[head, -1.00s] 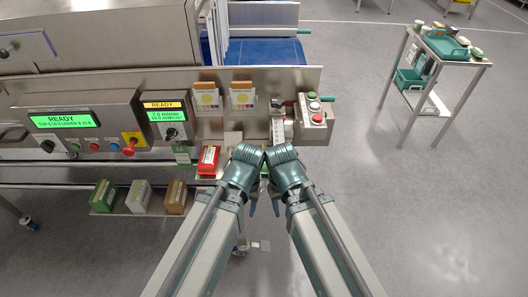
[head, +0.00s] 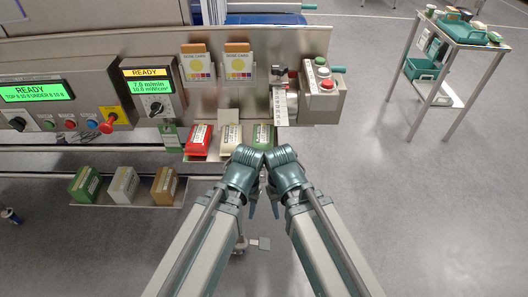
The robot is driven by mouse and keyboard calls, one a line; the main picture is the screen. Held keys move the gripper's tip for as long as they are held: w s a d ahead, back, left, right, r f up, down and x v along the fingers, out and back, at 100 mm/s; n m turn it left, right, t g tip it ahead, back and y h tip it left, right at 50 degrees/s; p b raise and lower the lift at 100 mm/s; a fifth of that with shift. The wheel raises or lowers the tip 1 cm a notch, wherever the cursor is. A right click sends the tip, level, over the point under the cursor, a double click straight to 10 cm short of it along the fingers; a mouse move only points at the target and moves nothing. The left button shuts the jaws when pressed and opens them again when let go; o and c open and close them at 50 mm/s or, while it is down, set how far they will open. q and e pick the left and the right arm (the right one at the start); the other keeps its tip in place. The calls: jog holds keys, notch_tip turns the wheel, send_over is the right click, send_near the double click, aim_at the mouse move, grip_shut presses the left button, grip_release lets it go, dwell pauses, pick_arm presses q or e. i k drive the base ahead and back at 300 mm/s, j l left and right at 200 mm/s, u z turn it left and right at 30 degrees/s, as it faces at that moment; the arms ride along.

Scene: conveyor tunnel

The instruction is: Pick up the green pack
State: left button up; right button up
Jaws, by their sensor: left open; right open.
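A green pack (head: 263,135) with a white label stands on a small metal shelf, at the right end of a row with a white pack (head: 230,138) and a red pack (head: 198,140). Its lower part is partly hidden behind my wrists. My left gripper (head: 252,209) and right gripper (head: 276,209) are side by side in front of and below this shelf, pointing down. Both are open and empty, and apart from the packs. Their fingertips are small and partly hidden by the wrists.
A lower ledge at left holds a green box (head: 86,184), a grey-white box (head: 122,186) and a brown box (head: 164,186). A button box (head: 322,92) sits right of the shelf. A trolley (head: 466,36) stands far right. The floor between is clear.

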aim_at(263, 137)
jog(key=u, duration=1.2)
jog(key=k+l, duration=0.15)
jog(key=l, duration=0.2)
jog(key=k+l, duration=0.15)
jog(key=l, duration=0.2)
jog(key=k+l, duration=0.15)
jog(key=l, duration=0.15)
jog(key=k+l, duration=0.15)
jog(key=l, duration=0.2)
jog(key=k+l, duration=0.15)
jog(key=l, duration=0.2)
